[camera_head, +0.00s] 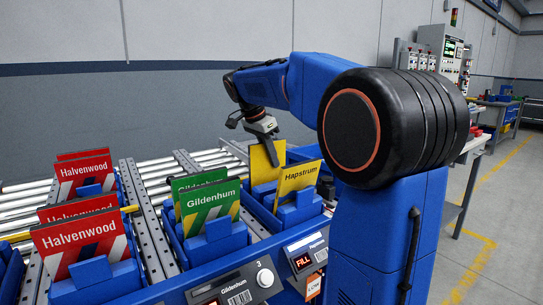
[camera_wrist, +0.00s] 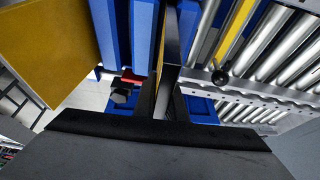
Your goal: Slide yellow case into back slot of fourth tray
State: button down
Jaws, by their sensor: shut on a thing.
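My gripper (camera_head: 262,139) is shut on the top of a yellow case (camera_head: 264,165), behind a second yellow case (camera_head: 298,178) labelled Hapstrum. The front case leans in the front part of the blue Hapstrum tray (camera_head: 287,226), right of the Gildenhum tray. The held case's lower part reaches down at the tray's back; I cannot tell whether it is seated in the back slot. In the wrist view, my gripper (camera_wrist: 172,92) shows the held case nearly edge-on between its fingers. The front yellow case (camera_wrist: 48,48) fills the upper left, apart from the fingers.
Green Gildenhum cases (camera_head: 209,207) stand in the tray to the left, beside the held case. Red Halvenwood cases (camera_head: 82,240) stand farther left. Metal rollers (camera_head: 150,172) run behind the trays. A lit FILL display (camera_head: 302,261) is on the Hapstrum tray's front.

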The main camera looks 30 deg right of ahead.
jog(key=shift+f, duration=0.35)
dwell(0.3)
jog(key=c, duration=1.3)
grip_release()
jog(key=shift+c, duration=0.2)
jog(key=shift+r, duration=4)
